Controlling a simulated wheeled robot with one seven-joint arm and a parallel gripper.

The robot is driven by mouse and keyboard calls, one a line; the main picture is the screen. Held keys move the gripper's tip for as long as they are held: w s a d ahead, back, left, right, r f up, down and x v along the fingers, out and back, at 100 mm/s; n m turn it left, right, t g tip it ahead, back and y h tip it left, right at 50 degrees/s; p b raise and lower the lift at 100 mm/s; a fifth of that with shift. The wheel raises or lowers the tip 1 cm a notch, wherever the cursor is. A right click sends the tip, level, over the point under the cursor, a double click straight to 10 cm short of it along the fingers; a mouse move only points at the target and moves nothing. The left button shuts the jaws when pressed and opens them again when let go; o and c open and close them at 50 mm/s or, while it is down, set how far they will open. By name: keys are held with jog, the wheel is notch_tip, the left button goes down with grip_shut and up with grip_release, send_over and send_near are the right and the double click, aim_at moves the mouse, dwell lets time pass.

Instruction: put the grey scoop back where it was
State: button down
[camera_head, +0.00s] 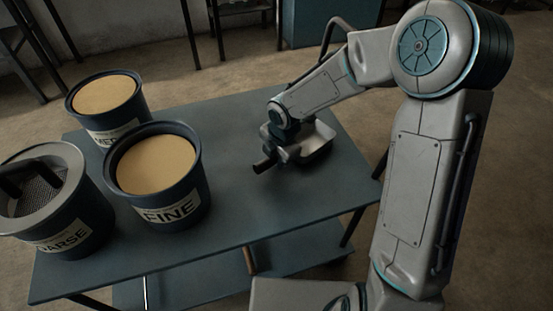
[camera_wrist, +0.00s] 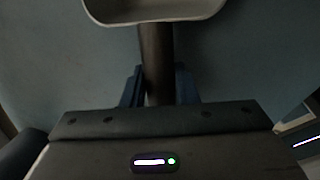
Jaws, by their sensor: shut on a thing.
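The grey scoop (camera_head: 316,146) is over the right part of the blue-grey table (camera_head: 255,205). In the wrist view its pale bowl (camera_wrist: 155,12) is cut off at the top edge, and its dark handle (camera_wrist: 156,50) runs down between my fingers. My gripper (camera_head: 281,152) is shut on that handle; its blue fingers (camera_wrist: 158,86) stand on either side of it. The handle's end sticks out to the left of the gripper in the head view. I cannot tell whether the bowl touches the tabletop or hangs just above it.
On the table's left stand three dark blue buckets: FINE (camera_head: 165,205) and a rear one (camera_head: 117,125) with tan contents, and COARSE (camera_head: 75,225) with a grey-rimmed sieve and a dark object on top. The middle and front right of the tabletop are clear.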

jog(key=shift+f, duration=0.1)
jog(key=c, duration=1.1)
grip_release()
notch_tip(320, 180, up, 12)
jog(key=s+d+p, duration=0.2)
jog(key=p, duration=0.3)
jog(key=shift+s+d+r+m+h, duration=0.25)
jog(key=shift+s+d+r+m, duration=1.15)
jog(key=shift+s+d+m, duration=2.25)
jog(key=shift+s+d+r+m+h, duration=0.2)
jog(key=shift+s+d+r+m, duration=1.5)
jog(key=shift+m, duration=3.65)
jog(key=shift+s+d+r+m+h, duration=0.25)
jog(key=shift+s+d+r+m, duration=0.9)
jog(key=shift+s+d+m, duration=2.65)
